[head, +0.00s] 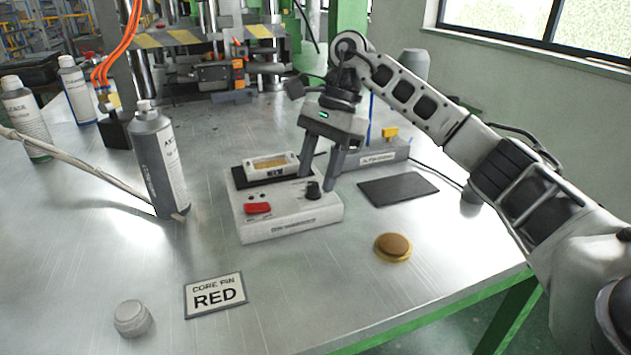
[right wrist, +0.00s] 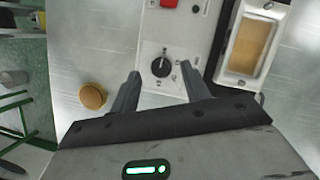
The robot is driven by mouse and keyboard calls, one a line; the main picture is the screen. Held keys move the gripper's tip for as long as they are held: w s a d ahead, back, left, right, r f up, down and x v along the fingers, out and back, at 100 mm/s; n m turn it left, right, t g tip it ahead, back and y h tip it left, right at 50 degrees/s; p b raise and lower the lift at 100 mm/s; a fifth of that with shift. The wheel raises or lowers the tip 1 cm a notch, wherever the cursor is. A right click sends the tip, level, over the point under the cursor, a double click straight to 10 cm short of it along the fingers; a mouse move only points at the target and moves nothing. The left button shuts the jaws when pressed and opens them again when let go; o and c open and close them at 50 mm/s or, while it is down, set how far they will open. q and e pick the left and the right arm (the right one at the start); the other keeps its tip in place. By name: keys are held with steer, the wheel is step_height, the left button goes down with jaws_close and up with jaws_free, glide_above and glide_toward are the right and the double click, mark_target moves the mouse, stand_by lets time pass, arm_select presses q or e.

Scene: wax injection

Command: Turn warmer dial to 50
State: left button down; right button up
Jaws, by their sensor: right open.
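The warmer (head: 287,221) is a white box with a red switch (head: 258,208) on its front left and a black dial (head: 313,190) on its right. In the right wrist view the dial (right wrist: 161,67) is a round black knob with a pale pointer line, and its scale marks are too small to read. My right gripper (head: 318,183) is open and points down over the warmer's right side. In the right wrist view its fingers (right wrist: 163,81) stand apart on either side of the dial, with a gap to it. My left gripper is not in view.
A tray with tan wax (head: 272,164) sits on the warmer's black plate. A grey bottle (head: 160,160) stands to the left. A brass disc (head: 393,247), a dark mat (head: 398,189) and a "CORE PIN RED" card (head: 215,295) lie around. The front of the table is mostly clear.

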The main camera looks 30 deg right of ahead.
steer(key=shift+x, duration=0.85)
steer(key=c, duration=1)
